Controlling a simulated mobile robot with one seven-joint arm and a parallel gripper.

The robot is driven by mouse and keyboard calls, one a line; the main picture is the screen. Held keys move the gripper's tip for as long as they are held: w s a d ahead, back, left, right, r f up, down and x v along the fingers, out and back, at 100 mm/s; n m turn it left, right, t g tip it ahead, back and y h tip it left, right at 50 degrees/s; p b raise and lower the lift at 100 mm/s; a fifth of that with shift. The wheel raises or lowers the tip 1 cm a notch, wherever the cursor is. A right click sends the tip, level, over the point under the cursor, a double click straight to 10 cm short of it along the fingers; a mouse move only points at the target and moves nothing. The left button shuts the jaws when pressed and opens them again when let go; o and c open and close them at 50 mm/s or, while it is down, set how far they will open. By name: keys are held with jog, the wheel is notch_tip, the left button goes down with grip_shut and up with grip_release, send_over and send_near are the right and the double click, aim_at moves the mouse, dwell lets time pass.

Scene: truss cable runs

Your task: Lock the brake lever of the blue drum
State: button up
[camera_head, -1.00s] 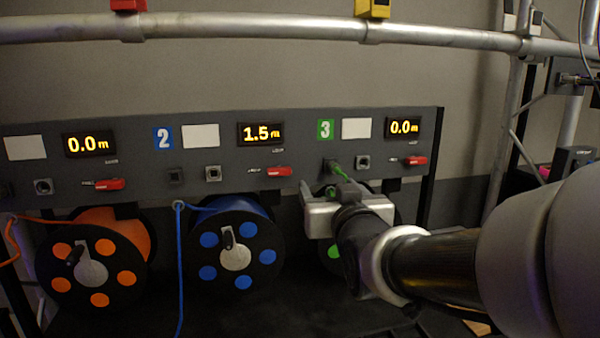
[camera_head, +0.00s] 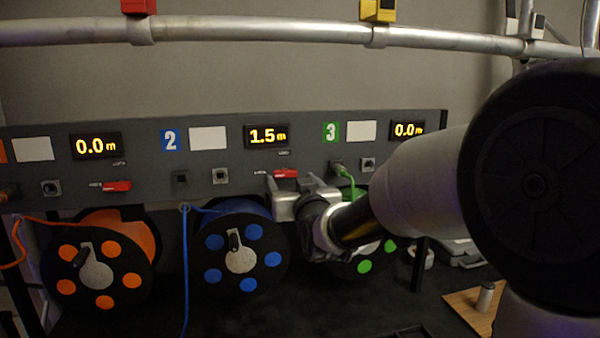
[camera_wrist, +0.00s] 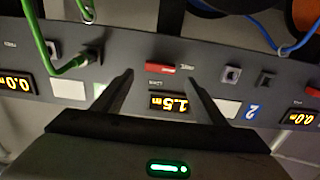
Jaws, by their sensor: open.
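The red brake lever (camera_head: 286,173) of the blue drum sits on the grey panel below the 1.5 m display. It lies horizontal, with one small label to its left and another above it; the print is too small to read surely in the head view. It also shows in the wrist view (camera_wrist: 160,66), which is upside down. The blue drum (camera_head: 239,254) hangs below, with blue cable. My gripper (camera_head: 290,184) is at the lever, open and empty. In the wrist view its two fingers (camera_wrist: 160,80) are on either side of the lever, apart from it.
The orange drum (camera_head: 97,272) is at left and the green drum (camera_head: 364,266) is partly hidden behind my arm. A green cable (camera_head: 347,180) is plugged in right of the lever. A blue cable (camera_head: 185,260) hangs left of the blue drum. Other red levers (camera_head: 117,186) line the panel.

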aim_at(286, 173)
jog(key=x, duration=0.5)
jog(key=shift+w+a+p, duration=0.1)
jog(key=shift+w+p, duration=0.25)
jog(key=shift+p, duration=0.05)
jog(key=c, duration=1.1)
jog(key=shift+o, duration=0.2)
